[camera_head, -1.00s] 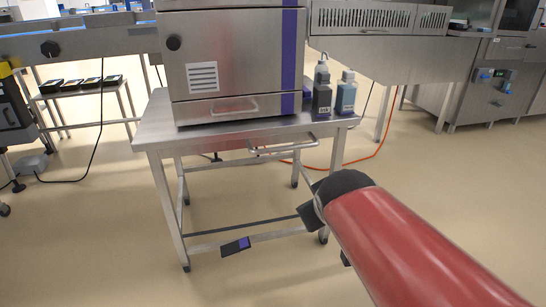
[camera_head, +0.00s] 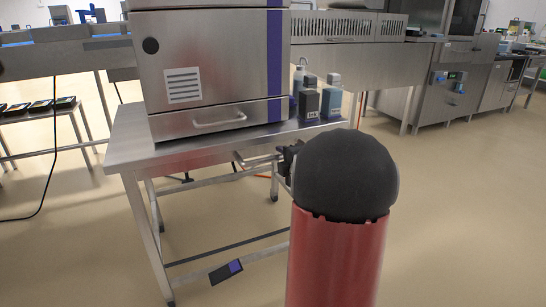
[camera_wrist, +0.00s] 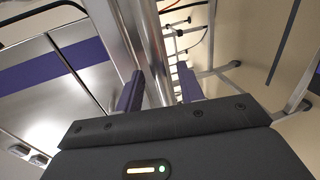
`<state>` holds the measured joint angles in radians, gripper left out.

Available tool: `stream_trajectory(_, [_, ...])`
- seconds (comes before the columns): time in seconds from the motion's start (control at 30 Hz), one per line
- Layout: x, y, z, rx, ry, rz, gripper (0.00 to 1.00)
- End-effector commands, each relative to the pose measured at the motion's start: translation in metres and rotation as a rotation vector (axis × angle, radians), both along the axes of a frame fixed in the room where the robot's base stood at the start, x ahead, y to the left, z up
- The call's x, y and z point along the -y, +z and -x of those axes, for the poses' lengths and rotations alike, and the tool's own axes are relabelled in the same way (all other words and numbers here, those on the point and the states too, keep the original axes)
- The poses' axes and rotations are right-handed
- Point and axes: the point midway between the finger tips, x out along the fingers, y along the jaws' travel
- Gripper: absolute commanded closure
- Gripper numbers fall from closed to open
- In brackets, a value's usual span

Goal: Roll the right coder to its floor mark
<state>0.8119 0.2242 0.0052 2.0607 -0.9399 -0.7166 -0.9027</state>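The coder is a steel cabinet (camera_head: 208,65) with a purple stripe, standing on a steel trolley table (camera_head: 125,148). A U-shaped push handle (camera_head: 252,159) sticks out under the table's front edge. In the head view my gripper (camera_head: 287,158) is at the right end of this handle, partly hidden behind my black arm joint. In the wrist view my gripper (camera_wrist: 160,90) has its two purple fingers spread, with bright steel bars passing between and beyond them. I cannot tell whether either finger touches the handle. No floor mark can be made out.
Several bottles (camera_head: 332,97) stand on the table's right side. A dark tag with a purple patch (camera_head: 226,271) hangs on the lower rail. A conveyor (camera_head: 60,48) runs behind. A low rack with black trays (camera_head: 40,107) stands left. Floor at the right is clear.

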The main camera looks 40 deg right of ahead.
Motion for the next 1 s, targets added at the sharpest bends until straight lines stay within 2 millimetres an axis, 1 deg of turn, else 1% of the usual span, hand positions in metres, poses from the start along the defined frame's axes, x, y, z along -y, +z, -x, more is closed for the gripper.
stream_trajectory(0.03, [0.002,-0.002,-0.008,-0.001,0.001,-0.001,0.62])
stream_trajectory(0.1, [0.004,-0.004,-0.018,0.0,0.001,-0.001,0.62])
stream_trajectory(0.2, [0.006,-0.006,-0.028,-0.001,0.0,-0.001,0.62])
stream_trajectory(0.33, [0.008,-0.007,-0.034,0.0,-0.001,-0.002,0.62])
stream_trajectory(0.57, [0.008,-0.007,-0.035,0.0,-0.001,-0.002,0.62])
stream_trajectory(0.67, [0.008,-0.007,-0.035,0.0,-0.001,-0.002,0.73])
stream_trajectory(0.87, [0.008,-0.007,-0.035,0.0,-0.001,-0.002,0.99])
stream_trajectory(1.0, [0.008,-0.007,-0.035,0.001,-0.002,-0.003,1.0])
